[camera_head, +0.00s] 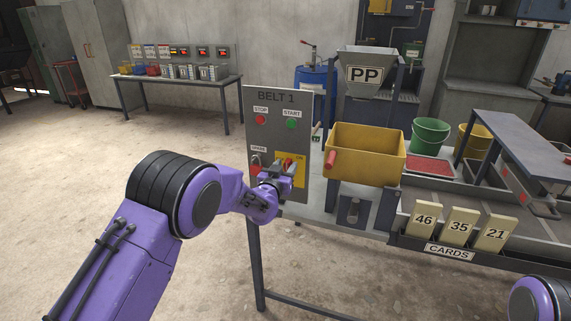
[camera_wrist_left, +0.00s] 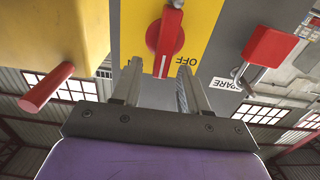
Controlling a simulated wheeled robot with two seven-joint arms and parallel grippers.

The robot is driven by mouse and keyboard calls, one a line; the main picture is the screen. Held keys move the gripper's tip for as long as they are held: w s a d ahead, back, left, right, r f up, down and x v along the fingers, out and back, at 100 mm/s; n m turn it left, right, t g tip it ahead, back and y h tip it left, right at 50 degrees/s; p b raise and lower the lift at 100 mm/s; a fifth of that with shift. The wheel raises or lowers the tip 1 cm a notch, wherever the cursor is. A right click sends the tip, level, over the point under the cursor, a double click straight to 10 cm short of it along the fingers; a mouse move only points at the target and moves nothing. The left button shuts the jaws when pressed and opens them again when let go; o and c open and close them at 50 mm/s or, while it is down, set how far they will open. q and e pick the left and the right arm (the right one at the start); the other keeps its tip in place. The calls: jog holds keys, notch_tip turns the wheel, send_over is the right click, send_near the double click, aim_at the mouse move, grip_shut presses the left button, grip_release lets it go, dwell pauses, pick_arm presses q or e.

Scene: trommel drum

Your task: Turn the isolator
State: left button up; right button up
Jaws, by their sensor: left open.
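The isolator is a red handle (camera_wrist_left: 166,38) on a yellow plate (camera_wrist_left: 203,18) of the grey BELT 1 panel (camera_head: 263,97). In the left wrist view the handle runs nearly up and down the picture, its white-marked end near an upside-down OFF label. In the head view the yellow plate (camera_head: 299,180) shows an ON label, and my gripper hides much of the handle. My left gripper (camera_head: 284,170) is at the isolator. In the wrist view its open fingers (camera_wrist_left: 158,82) lie to either side of the handle's end; contact is unclear. My right gripper is out of view.
A red padlock (camera_wrist_left: 271,47) hangs at the SPARE switch beside the isolator. A yellow bin (camera_head: 367,155) with a red grip (camera_head: 331,159) stands close right of the panel. Red STOP (camera_head: 260,119) and green START (camera_head: 292,124) buttons sit above.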

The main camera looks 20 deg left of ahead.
pick_arm(q)
jog(key=shift+w, duration=0.4)
grip_shut()
jog(key=shift+a+f+n, duration=0.1)
jog(key=shift+n, duration=0.2)
jog(key=shift+a+f+n+b, duration=0.45)
jog(key=shift+n+b, duration=1.4)
jog(key=shift+n, duration=1.05)
jog(key=shift+a+f+n+b, duration=0.45)
jog(key=shift+n+b, duration=1.4)
jog(key=shift+n, duration=1.05)
jog(key=shift+a+f+n+b, duration=0.35)
jog(key=shift+f+n+b, duration=0.2)
jog(key=shift+n+b, duration=1.85)
jog(key=shift+n+p, duration=0.55)
jog(key=shift+n, duration=0.05)
